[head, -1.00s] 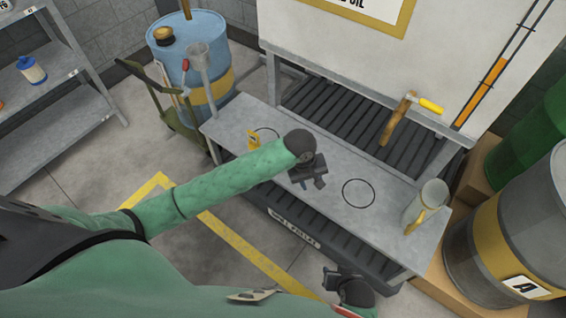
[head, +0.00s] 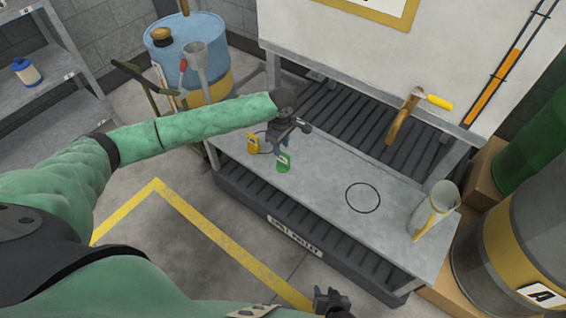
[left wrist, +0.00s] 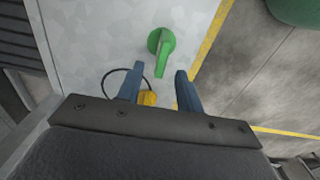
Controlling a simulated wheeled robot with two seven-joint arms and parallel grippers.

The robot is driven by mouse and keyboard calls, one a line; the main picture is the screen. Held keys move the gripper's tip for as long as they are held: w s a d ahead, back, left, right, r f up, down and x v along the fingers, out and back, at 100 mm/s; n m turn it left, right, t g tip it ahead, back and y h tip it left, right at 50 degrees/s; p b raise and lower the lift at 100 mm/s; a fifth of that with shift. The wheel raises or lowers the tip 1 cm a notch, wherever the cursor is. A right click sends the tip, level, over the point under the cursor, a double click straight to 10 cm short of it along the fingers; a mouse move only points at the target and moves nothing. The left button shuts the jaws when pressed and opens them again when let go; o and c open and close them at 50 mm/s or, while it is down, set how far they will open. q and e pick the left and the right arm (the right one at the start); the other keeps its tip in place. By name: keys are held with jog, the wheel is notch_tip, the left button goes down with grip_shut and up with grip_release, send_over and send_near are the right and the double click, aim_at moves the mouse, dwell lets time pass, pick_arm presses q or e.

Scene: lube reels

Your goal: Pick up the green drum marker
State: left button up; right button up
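The green drum marker (head: 283,161) stands on the grey bench near its front edge, just below my left gripper (head: 275,143) in the head view. In the left wrist view the green marker (left wrist: 162,45) shows just beyond the two fingertips, its narrow end close to the gap between them. My left gripper (left wrist: 159,77) is open with nothing between its fingers. My right gripper (head: 331,299) is low at the bottom of the head view, away from the bench; its opening is unclear.
A yellow marker (head: 252,143) stands by a black ring left of the green one; it partly shows between the fingers in the left wrist view (left wrist: 147,98). A metal jug (head: 432,212) stands at the bench's right end. A tap (head: 402,119) overhangs behind.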

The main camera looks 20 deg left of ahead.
aim_at(283, 154)
pick_arm(q)
jog(key=shift+s+d+f+b, duration=0.1)
jog(key=shift+d+f+b, duration=0.1)
jog(key=shift+f, duration=1.35)
jog(key=shift+s+d+f+b, duration=0.1)
jog(key=shift+f+b, duration=0.05)
jog(key=shift+f, duration=1.4)
grip_shut()
